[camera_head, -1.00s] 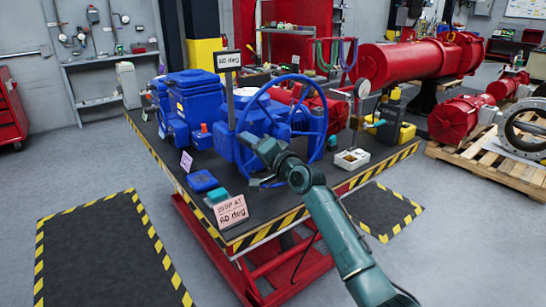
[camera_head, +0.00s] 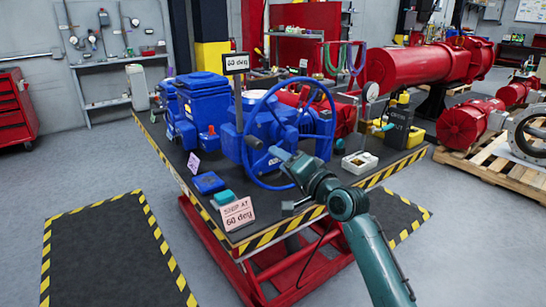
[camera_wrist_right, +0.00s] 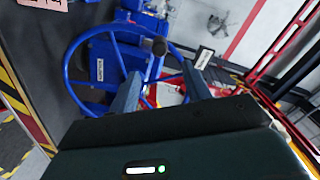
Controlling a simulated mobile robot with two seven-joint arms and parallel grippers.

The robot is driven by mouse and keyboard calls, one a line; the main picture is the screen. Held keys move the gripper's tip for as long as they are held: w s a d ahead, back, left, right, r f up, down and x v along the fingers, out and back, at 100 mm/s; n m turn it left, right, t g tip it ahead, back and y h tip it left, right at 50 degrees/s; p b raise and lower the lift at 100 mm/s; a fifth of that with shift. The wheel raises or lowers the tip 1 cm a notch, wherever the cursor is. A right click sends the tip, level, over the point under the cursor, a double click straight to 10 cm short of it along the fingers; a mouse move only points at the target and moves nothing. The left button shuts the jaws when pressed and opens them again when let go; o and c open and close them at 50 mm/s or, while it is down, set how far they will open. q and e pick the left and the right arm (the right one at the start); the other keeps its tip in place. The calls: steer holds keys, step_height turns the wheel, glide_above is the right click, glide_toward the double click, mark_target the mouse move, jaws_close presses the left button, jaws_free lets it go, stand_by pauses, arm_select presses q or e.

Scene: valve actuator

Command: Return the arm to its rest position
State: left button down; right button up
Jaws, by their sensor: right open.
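My right gripper (camera_head: 281,180) is in front of the blue handwheel (camera_head: 249,160) in the head view. Its two fingers (camera_wrist_right: 163,90) are spread in the right wrist view, with nothing held between them. The handwheel, with a dark knob (camera_wrist_right: 158,45) on its rim, shows beyond the fingers, apart from them. The wheel belongs to the blue valve actuator (camera_head: 203,100) on the table. My right arm reaches up from the bottom right of the head view. My left gripper is not in view.
The black table top (camera_head: 262,205) has a yellow-black striped edge. A "60 deg" sign (camera_head: 236,63) stands by the wheel; a "stop at 60 deg" card (camera_head: 237,214) is at the front corner. The floor at left is clear.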

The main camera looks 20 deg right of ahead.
steer(key=shift+f, duration=0.1)
steer(key=s+a+f+n+g+h, duration=0.1)
steer(key=s+f+n+g, duration=0.1)
steer(key=s+f, duration=0.6)
steer(key=s+a+f+n+g+h, duration=0.1)
steer(key=s+f+n, duration=0.25)
steer(key=f, duration=0.85)
steer(key=s+a+f+n+g, duration=0.1)
steer(key=s+f, duration=0.3)
steer(key=s, duration=0.3)
steer(key=s+a+f+n+g, duration=0.1)
steer(key=s+f+n, duration=0.1)
steer(key=s+f, duration=0.2)
steer(key=s+a+f+n+g, duration=0.1)
steer(key=s+f, duration=0.3)
steer(key=s, duration=0.6)
steer(key=shift+s+a+n+h, duration=0.2)
steer(key=shift+n+h, duration=0.2)
steer(key=shift+n, duration=0.35)
